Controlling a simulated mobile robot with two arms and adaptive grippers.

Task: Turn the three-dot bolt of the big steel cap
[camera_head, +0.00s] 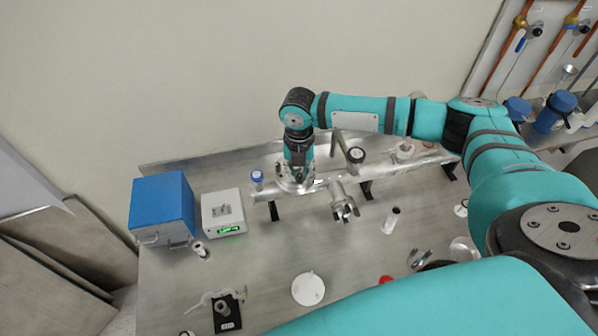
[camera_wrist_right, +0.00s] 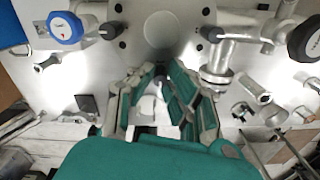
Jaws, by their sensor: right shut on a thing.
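The big steel cap (camera_wrist_right: 198,22) is a round plate with a central dimple and small dark bolt spots around it, at the top of the right wrist view. In the head view my right gripper (camera_head: 296,180) points down at the steel vessel on the bench, and it hides most of the cap. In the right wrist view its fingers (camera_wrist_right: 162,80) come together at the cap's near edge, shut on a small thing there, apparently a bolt. The fingers hide it, and I cannot make out any dot marks. My left gripper is not in view.
A blue-topped valve (camera_head: 257,178) stands left of my right gripper, and a dark-knobbed one (camera_head: 355,155) to the right. A blue box (camera_head: 162,205) and a white scale (camera_head: 222,213) are at left.

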